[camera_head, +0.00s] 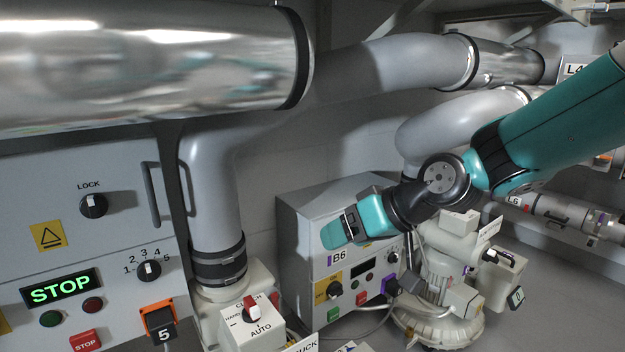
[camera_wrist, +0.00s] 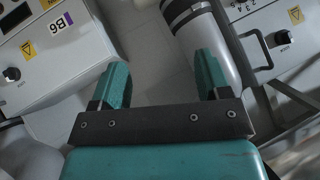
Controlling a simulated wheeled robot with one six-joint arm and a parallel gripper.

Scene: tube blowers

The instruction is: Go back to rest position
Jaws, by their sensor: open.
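My teal gripper (camera_head: 345,229) is in front of the grey control box labelled B6 (camera_head: 300,225), near its top front edge, at the end of my arm that reaches in from the right. In the wrist view the two teal fingers (camera_wrist: 208,80) stand wide apart with nothing between them. Through the gap I see bare grey wall and floor. The B6 box also shows at the left of the wrist view (camera_wrist: 75,55). I cannot tell whether the gripper touches the box.
A grey vertical pipe (camera_head: 212,190) stands left of the B6 box. A cabinet with a lit STOP display (camera_head: 61,289) is at the far left. A large metal pipe (camera_head: 150,65) crosses overhead. A white blower (camera_head: 450,262) stands below my arm.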

